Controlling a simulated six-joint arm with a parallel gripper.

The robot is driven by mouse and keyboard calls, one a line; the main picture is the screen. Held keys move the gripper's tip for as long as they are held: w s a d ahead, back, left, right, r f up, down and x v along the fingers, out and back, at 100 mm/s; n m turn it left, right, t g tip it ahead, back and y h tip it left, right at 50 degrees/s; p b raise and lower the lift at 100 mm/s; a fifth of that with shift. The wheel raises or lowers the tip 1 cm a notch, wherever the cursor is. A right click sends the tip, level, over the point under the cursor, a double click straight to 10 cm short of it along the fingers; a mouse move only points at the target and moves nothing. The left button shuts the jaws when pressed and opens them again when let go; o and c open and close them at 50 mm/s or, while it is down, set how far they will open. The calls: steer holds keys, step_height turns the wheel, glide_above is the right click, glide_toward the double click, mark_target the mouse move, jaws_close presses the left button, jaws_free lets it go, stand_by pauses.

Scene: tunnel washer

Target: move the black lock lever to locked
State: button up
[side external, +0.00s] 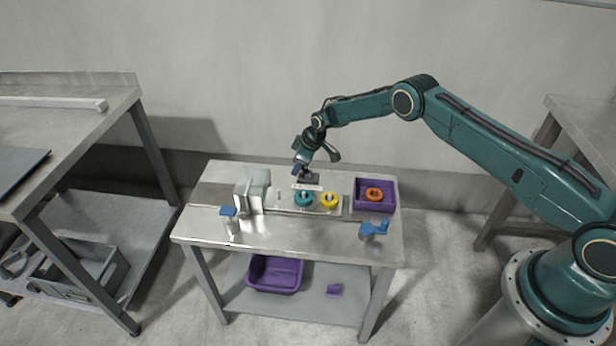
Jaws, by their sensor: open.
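My gripper (303,175) points down over the back middle of the steel table, behind a white strip. It is open, with nothing visible between its fingers. A small dark piece (312,178) shows right beside the fingertips. It may be the black lock lever or part of my gripper; I cannot tell, nor whether they touch. The lever's position cannot be read at this size. A pale grey-green housing (252,188), apparently the washer, stands on the table to the left of my gripper.
In front of my gripper are a teal ring (304,199) and a yellow ring (329,201). A purple bin (360,208) at right holds an orange ring (375,195). Blue-topped fixtures stand at front left (228,212) and front right (373,230). The table's front middle is clear.

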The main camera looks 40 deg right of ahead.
steer(key=shift+w+a+f, duration=0.1)
steer(key=shift+w+f, duration=0.1)
steer(key=shift+f, duration=0.4)
jaws_close()
